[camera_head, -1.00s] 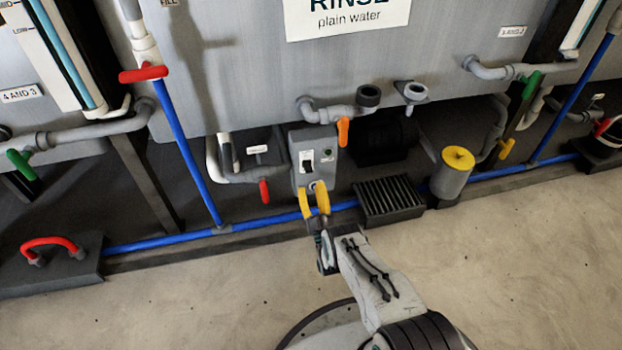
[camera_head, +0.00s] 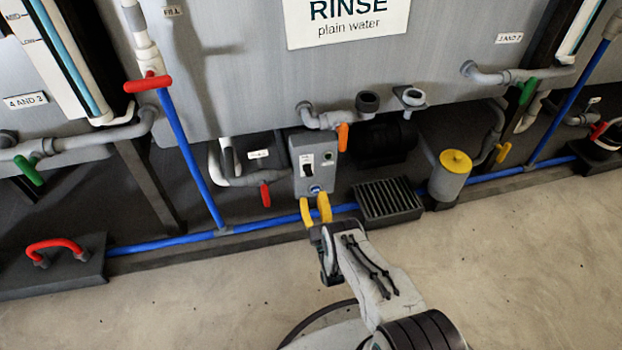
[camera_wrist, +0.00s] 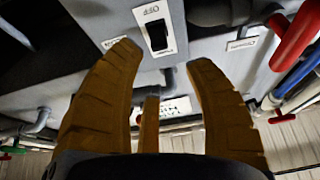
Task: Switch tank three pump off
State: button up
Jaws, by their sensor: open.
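The grey pump switch box (camera_head: 329,163) stands low in front of the tank marked RINSE (camera_head: 250,75). A black rocker switch (camera_head: 307,165) on a white plate is on its face, with a blue round part (camera_head: 315,189) below. In the wrist view the rocker (camera_wrist: 157,36) sits beside an upside-down OFF label (camera_wrist: 151,10), just beyond the fingertips. Which way the rocker is tipped I cannot tell. My gripper (camera_head: 316,204) has yellow fingers, open and empty, at the box's lower end in the head view. In the wrist view its fingers (camera_wrist: 162,60) straddle the line toward the rocker, apart from it.
A red valve handle (camera_head: 265,195) is left of the box and an orange handle (camera_head: 342,137) right of its top. A black grate (camera_head: 388,199) and a yellow-topped cylinder (camera_head: 449,182) stand to the right. A blue pipe (camera_head: 170,242) runs along the floor. The near floor is clear.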

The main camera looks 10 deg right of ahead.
aim_at(310, 176)
jog(key=shift+b+x, duration=1.3)
jog(key=shift+x, duration=2.2)
grip_shut()
jog(key=shift+d, duration=0.1)
